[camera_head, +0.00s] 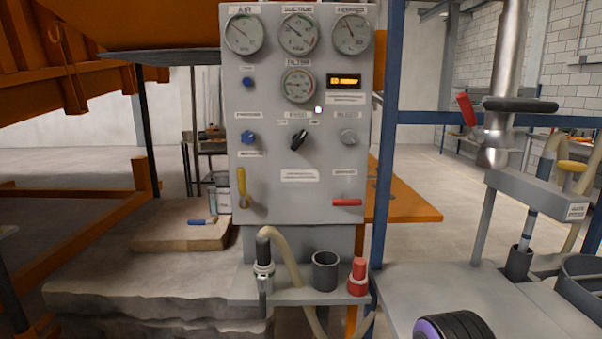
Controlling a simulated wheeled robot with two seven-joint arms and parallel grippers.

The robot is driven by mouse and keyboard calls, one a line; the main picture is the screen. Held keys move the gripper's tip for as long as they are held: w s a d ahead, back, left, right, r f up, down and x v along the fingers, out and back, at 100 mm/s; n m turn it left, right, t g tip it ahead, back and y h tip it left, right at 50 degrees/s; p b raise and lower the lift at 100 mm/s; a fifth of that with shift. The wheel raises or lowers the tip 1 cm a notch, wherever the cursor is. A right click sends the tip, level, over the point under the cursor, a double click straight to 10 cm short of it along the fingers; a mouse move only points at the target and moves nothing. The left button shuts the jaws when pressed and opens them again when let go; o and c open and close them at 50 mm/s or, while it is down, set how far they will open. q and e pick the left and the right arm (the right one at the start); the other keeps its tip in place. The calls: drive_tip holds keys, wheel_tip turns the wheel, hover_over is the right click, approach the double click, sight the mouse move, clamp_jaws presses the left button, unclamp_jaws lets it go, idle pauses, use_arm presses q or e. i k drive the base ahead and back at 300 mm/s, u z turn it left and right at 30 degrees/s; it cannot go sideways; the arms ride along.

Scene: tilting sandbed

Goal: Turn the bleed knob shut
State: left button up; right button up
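The bleed knob (348,137) is a small round grey knob on the right side of the grey control panel (270,219), under a label that appears to read BLEED. It sits right of a black selector switch (299,140) and a blue knob (248,138). From here I cannot tell how far the bleed knob is turned. Nothing touches it or covers it. Neither of my grippers shows in this view.
Gauges (299,34) and an amber display (344,81) sit above. Yellow (242,187) and red (347,202) handles are below. A blue post (386,150) rises just right.

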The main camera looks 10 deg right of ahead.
sight(348, 137)
drive_tip(key=k, duration=0.65)
drive_tip(key=z, duration=0.85)
drive_tip(key=i, duration=1.25)
drive_tip(key=u, duration=0.2)
